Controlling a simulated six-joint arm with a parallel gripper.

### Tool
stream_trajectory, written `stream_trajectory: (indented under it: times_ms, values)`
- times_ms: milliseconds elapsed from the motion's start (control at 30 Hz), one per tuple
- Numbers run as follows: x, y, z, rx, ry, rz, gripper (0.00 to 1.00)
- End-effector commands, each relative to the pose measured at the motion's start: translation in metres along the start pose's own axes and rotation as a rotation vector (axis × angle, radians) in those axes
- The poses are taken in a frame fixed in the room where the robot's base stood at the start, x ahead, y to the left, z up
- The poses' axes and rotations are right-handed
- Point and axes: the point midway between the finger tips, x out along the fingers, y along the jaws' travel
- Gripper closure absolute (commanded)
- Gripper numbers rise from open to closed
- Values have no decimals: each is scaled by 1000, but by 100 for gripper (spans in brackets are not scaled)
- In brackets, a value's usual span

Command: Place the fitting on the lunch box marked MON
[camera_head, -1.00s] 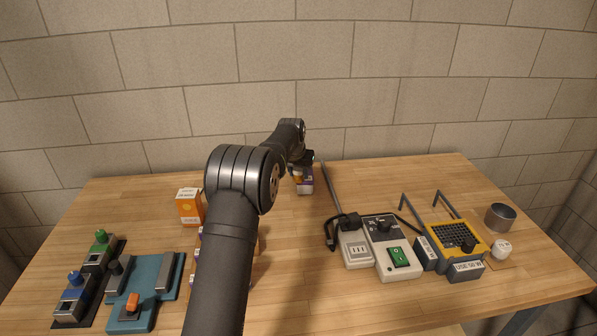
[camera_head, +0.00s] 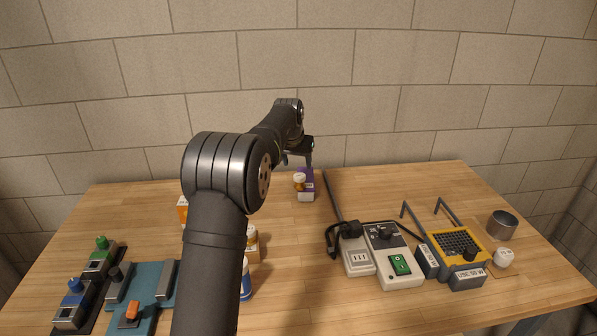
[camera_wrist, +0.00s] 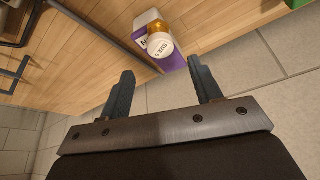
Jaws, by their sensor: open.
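A purple and white box (camera_head: 306,190) stands at the back middle of the table. It also shows at the top of the wrist view (camera_wrist: 145,24), where its dark lettering is mostly hidden and only an N-like letter shows. A small round white and orange piece with printing on its white end (camera_wrist: 160,46) sits on or against the box; it also shows in the head view (camera_head: 299,179). I cannot tell whether this piece is the fitting. My gripper (camera_wrist: 161,68) is open and empty, close to the piece and apart from it. In the head view it is above the box.
A grey rod, black cord and socket block (camera_head: 358,256), a green-switch box (camera_head: 398,270) and a yellow-topped unit (camera_head: 458,245) stand at right. An orange box (camera_head: 182,210), a box with an orange-capped item (camera_head: 252,240) and blue clamps (camera_head: 140,290) are at left.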

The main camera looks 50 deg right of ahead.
Motion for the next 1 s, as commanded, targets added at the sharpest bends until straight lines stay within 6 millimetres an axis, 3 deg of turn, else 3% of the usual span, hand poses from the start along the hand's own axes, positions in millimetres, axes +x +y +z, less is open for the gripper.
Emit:
stream_trajectory:
  times_ms: [200, 600, 767, 1000]
  values:
    - [-21, 0, 0, 0, -1, 0, 42]
    - [-22, 0, 0, 0, -1, 0, 42]
    - [-10, 0, 0, 0, -3, 0, 42]
    - [34, 0, 1, 0, -4, 0, 42]
